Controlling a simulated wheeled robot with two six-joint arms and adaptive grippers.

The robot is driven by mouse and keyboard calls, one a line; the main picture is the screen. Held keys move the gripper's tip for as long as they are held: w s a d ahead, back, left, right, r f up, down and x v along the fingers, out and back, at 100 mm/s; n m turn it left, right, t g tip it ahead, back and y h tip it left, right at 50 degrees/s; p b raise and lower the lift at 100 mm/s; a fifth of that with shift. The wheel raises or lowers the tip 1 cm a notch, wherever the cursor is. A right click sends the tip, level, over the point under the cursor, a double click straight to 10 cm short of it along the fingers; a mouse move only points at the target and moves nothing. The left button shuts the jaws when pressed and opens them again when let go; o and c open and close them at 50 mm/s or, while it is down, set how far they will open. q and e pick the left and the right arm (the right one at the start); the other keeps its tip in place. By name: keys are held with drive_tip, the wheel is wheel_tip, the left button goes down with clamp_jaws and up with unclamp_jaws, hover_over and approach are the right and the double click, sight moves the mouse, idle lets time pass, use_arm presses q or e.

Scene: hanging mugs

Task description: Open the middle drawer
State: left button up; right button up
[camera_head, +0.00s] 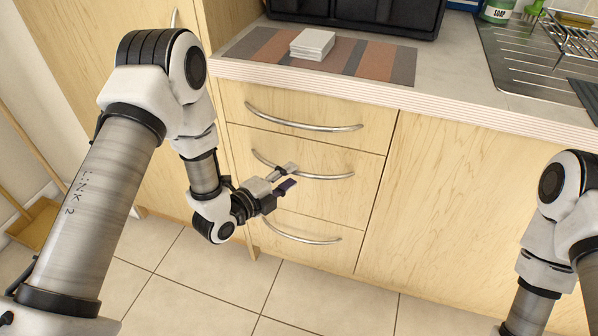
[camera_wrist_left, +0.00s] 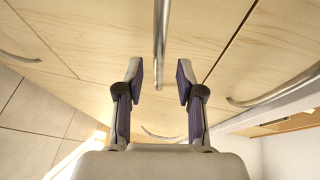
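The wooden cabinet has a stack of three drawers, all shut. The middle drawer (camera_head: 350,192) has a curved metal handle (camera_head: 325,176) across its front. My left gripper (camera_head: 290,177) is open in front of the middle drawer, near the left half of that handle. In the left wrist view the handle (camera_wrist_left: 161,40) runs lengthwise, with its end between the open fingertips (camera_wrist_left: 160,80) of my left gripper. The fingers are apart and do not appear to grip it. My right arm (camera_head: 555,225) shows at the right edge, but its gripper is outside the picture.
The top drawer handle (camera_head: 305,120) and bottom drawer handle (camera_head: 300,234) curve out above and below. The countertop (camera_head: 460,95) overhangs the drawers and holds a striped mat (camera_head: 385,65) with white coasters (camera_head: 312,43). The tiled floor (camera_head: 320,300) before the cabinet is clear.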

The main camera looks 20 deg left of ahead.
sight(296, 173)
use_arm(q)
drive_tip(key=x, duration=0.3)
drive_tip(key=shift+w+d+f, duration=0.1)
drive_tip(key=shift+w+f, duration=0.05)
drive_tip(key=shift+w, duration=0.15)
clamp_jaws()
use_arm(e)
drive_tip(key=shift+f, duration=0.2)
use_arm(q)
drive_tip(key=shift+s, duration=0.15)
use_arm(e)
drive_tip(key=shift+s, duration=0.1)
